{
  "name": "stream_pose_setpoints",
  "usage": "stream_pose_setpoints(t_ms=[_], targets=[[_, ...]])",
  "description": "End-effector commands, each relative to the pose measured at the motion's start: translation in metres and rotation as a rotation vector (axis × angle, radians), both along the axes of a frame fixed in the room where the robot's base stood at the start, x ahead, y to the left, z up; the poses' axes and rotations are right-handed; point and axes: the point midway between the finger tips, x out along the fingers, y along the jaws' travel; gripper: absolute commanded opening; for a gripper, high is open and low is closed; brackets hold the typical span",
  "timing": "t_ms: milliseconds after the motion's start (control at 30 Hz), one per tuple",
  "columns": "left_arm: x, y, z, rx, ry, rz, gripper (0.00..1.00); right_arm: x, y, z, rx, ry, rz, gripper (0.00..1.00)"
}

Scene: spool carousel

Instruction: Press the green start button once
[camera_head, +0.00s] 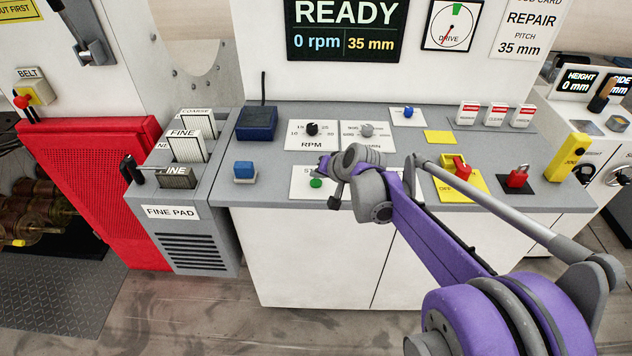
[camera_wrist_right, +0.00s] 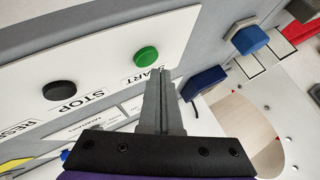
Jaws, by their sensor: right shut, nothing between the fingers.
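The green start button (camera_head: 316,183) sits on a white plate at the front of the grey console, with the end of my right arm just to its right in the head view. In the right wrist view the green button (camera_wrist_right: 146,57) stands above the word START. My right gripper (camera_wrist_right: 163,72) is shut and empty, its fingertips just below and right of the button in that view, apparently apart from it. In the head view my right gripper (camera_head: 325,165) is small and partly hidden by its own wrist. My left gripper is out of view.
A black STOP button (camera_wrist_right: 60,91) is on the same plate. A blue button (camera_head: 244,170) stands to the left on the console; RPM knob (camera_head: 312,129) is behind. A red switch (camera_head: 461,167) on a yellow plate is to the right. The screen (camera_head: 346,28) reads READY, 0 rpm.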

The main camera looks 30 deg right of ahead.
Motion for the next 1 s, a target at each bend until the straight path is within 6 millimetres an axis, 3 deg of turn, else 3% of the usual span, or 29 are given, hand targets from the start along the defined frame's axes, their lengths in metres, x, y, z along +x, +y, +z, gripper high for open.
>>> stream_pose_setpoints(t_ms=[1000], targets=[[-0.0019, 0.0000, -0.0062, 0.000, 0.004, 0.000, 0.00, 0.0000, 0.0001, -0.0093, 0.000, 0.000, 0.000, 0.00]])
